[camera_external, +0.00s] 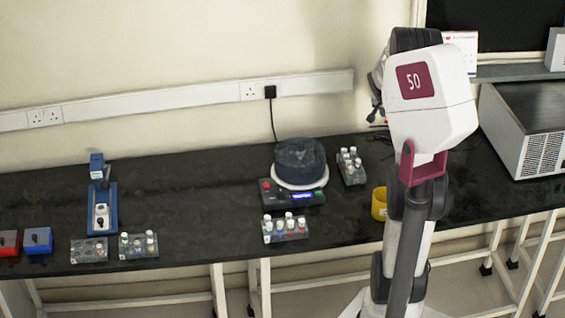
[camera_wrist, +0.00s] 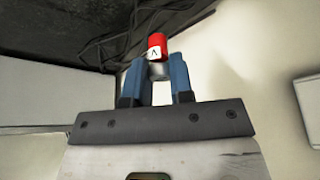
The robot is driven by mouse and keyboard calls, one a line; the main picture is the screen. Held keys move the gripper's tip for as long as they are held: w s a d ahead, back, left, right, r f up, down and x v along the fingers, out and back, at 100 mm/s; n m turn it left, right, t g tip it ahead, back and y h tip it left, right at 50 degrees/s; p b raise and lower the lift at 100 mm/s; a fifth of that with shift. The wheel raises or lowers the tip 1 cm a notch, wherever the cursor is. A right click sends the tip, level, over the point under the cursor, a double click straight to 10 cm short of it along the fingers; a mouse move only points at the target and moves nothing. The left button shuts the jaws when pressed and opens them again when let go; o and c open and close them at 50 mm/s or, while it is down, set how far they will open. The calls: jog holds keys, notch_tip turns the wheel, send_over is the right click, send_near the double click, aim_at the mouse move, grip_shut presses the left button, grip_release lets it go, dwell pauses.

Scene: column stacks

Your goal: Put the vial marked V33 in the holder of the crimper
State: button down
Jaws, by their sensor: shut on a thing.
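In the wrist view my gripper (camera_wrist: 158,70) has its two blue fingers closed on a small vial (camera_wrist: 156,46). The vial has a red part, and a white patch with a dark mark that I cannot read as V33. In the external view my gripper and the vial are hidden behind my arm, or too small to make out. A blue upright device, seemingly the crimper (camera_external: 111,211), stands at the left of the black bench. A pale round part, seemingly its holder (camera_external: 101,211), sits low at its front.
Clear racks of vials stand before the crimper (camera_external: 138,245), mid-bench (camera_external: 285,228) and farther right (camera_external: 350,166). A dark round machine (camera_external: 299,163) stands mid-bench. Red (camera_external: 9,242) and blue (camera_external: 38,240) boxes are far left. A yellow cup (camera_external: 379,203) is near my arm. Bench between crimper and machine is clear.

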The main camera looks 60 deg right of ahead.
jog(key=w+a+r, duration=0.1)
jog(key=w+a, duration=0.3)
jog(key=w, duration=0.5)
jog(key=w+a+r, duration=0.1)
jog(key=w+a, duration=0.2)
jog(key=w, duration=0.6)
jog(key=w+a+r, duration=0.1)
jog(key=w+a, duration=0.3)
jog(key=w, duration=0.6)
jog(key=w+a+r+n, duration=0.1)
jog(key=w+a+r, duration=0.1)
jog(key=w+a, duration=2.1)
jog(key=w+a+r, duration=0.1)
jog(key=w+a, duration=0.4)
jog(key=a, duration=0.9)
jog(key=w+a+n+t, duration=0.1)
jog(key=w+a, duration=0.4)
jog(key=a, duration=0.8)
jog(key=w+a+r, duration=0.1)
jog(key=w+a, duration=0.4)
jog(key=a, duration=0.9)
jog(key=s+a+f+m, duration=0.1)
jog(key=s+a+f, duration=0.1)
jog(key=a+f, duration=0.2)
jog(key=s+a+f+m+g, duration=0.1)
jog(key=a+f, duration=0.3)
jog(key=f, duration=0.6)
jog(key=shift+s+a+f+m, duration=0.2)
jog(key=shift+s+m, duration=0.25)
jog(key=shift+m, duration=0.15)
